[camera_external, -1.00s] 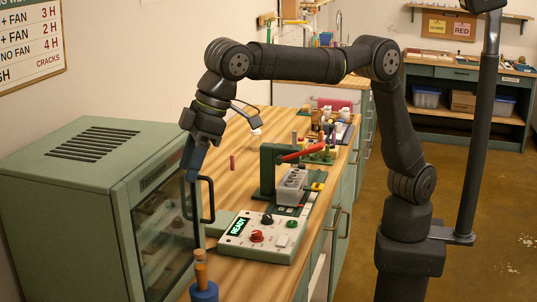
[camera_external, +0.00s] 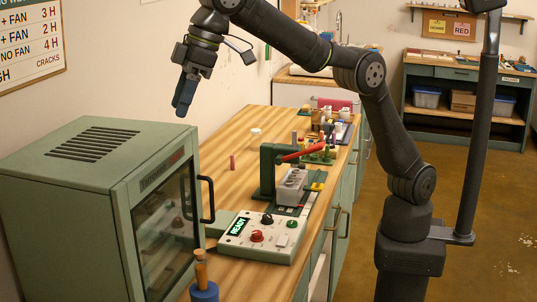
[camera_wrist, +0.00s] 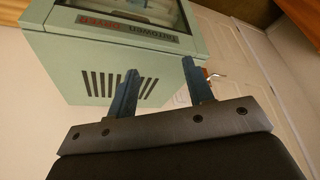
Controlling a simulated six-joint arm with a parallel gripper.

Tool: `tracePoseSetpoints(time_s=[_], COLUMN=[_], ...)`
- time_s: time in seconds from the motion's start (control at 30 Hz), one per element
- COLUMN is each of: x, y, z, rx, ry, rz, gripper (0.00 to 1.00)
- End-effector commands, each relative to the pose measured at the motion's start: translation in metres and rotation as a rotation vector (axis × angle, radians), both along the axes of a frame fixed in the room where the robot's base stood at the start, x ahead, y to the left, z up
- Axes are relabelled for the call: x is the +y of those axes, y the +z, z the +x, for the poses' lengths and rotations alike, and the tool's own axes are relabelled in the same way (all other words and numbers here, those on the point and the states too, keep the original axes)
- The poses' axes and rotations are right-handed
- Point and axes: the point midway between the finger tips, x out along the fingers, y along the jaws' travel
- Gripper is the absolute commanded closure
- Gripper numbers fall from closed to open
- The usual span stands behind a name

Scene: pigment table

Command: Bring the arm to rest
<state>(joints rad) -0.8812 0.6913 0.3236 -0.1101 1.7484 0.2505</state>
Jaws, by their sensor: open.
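My gripper (camera_external: 183,98) hangs in the air above the workbench, to the upper right of the green oven, and points downward. It holds nothing. In the wrist view its two blue fingers (camera_wrist: 162,90) stand apart with a clear gap between them. My arm is raised and bent, reaching left from its base on the right. The green oven (camera_external: 90,160) stands at the left with its glass door facing right. The oven also shows beyond the fingers in the wrist view (camera_wrist: 75,75).
The wooden bench top (camera_external: 240,130) holds a control panel (camera_external: 258,235) reading READY, a green press with a red lever (camera_external: 303,152), a grey block (camera_external: 291,186) and a small red peg (camera_external: 232,162). A blue holder (camera_external: 204,292) stands at the front. The air around my gripper is clear.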

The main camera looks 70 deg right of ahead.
Motion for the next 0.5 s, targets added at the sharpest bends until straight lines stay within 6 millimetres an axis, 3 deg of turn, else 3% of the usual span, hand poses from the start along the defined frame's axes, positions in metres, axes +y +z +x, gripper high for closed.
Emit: tracePoseSetpoints(time_s=[0.5], x=[-0.078], y=[0.001], z=[0.071], rx=[-0.002], ry=[-0.159], rz=[0.001], gripper=[0.53])
